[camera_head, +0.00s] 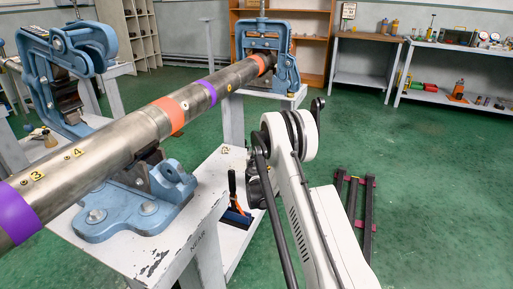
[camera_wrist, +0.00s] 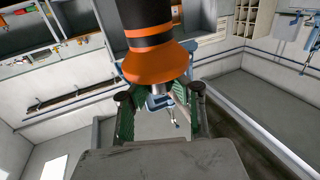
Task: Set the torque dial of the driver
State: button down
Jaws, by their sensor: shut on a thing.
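The driver (camera_wrist: 148,30) fills the top middle of the wrist view. It has an orange and black barrel, a flared orange collar (camera_wrist: 155,64) and a short silver end below it. My gripper (camera_wrist: 160,96) has one finger on each side of the driver's lower end and is shut on the driver; the exact contact is partly hidden. I cannot make out dial marks or a setting. In the head view my white arm stands right of the near bench, and I cannot make out my gripper or the held driver there.
A long steel pipe (camera_head: 144,128) with purple and orange bands lies across blue vises, including a far one (camera_head: 266,42). The near bench (camera_head: 180,240) is close to my arm. A dark rail frame (camera_head: 354,205) lies on the green floor; open floor extends right of it.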

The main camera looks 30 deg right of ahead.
jog(key=shift+n+t+y, duration=0.55)
jog(key=shift+n+y, duration=0.9)
jog(key=shift+y, duration=0.75)
jog(key=shift+n+t+y, duration=0.55)
jog(key=shift+n+y, duration=0.9)
jog(key=shift+y, duration=0.75)
jog(key=c, duration=1.5)
grip_release()
jog(key=shift+o, duration=0.2)
jog(key=s, duration=1.2)
jog(key=shift+d, duration=0.1)
